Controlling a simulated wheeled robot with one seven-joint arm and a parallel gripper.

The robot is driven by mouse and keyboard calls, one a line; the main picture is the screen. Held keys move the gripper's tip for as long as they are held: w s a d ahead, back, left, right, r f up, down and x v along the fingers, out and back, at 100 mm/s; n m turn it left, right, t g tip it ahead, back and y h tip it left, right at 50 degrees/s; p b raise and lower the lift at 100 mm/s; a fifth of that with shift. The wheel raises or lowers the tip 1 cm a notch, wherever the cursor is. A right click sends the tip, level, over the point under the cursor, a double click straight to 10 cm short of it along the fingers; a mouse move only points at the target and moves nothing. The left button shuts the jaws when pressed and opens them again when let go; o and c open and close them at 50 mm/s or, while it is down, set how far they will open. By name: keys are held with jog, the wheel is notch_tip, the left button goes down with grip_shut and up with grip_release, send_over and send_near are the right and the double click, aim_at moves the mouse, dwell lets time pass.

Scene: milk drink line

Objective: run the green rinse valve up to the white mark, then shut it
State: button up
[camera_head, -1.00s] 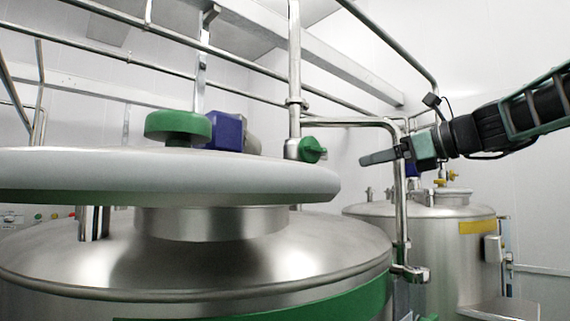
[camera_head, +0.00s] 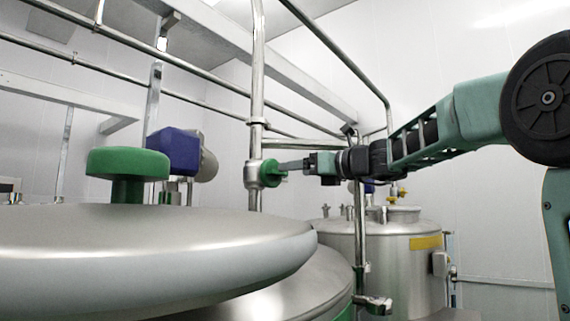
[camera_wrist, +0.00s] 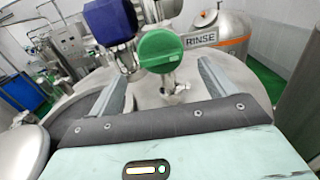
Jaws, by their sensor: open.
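The green rinse valve (camera_head: 265,173) sits on the upright steel pipe in the head view. In the wrist view its green knob (camera_wrist: 160,50) stands ahead of my palm, beside a sign (camera_wrist: 201,39) reading RINSE. My gripper (camera_head: 284,165) is level with the valve, on its right side, with its fingers pointing at it. In the wrist view my gripper (camera_wrist: 160,78) is open, and the knob shows between and beyond the two fingers. The fingers do not visibly close on the knob; exact contact is unclear. I cannot make out the white mark.
A large steel tank lid (camera_head: 150,250) fills the near left, with a green handwheel (camera_head: 128,164) and a blue motor (camera_head: 173,152) above it. A second steel tank (camera_head: 385,265) stands behind. Overhead pipes run close to my arm.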

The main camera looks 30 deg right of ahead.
aim_at(275, 173)
jog(key=p+x, duration=0.1)
jog(key=x, duration=0.4)
jog(key=c, duration=1)
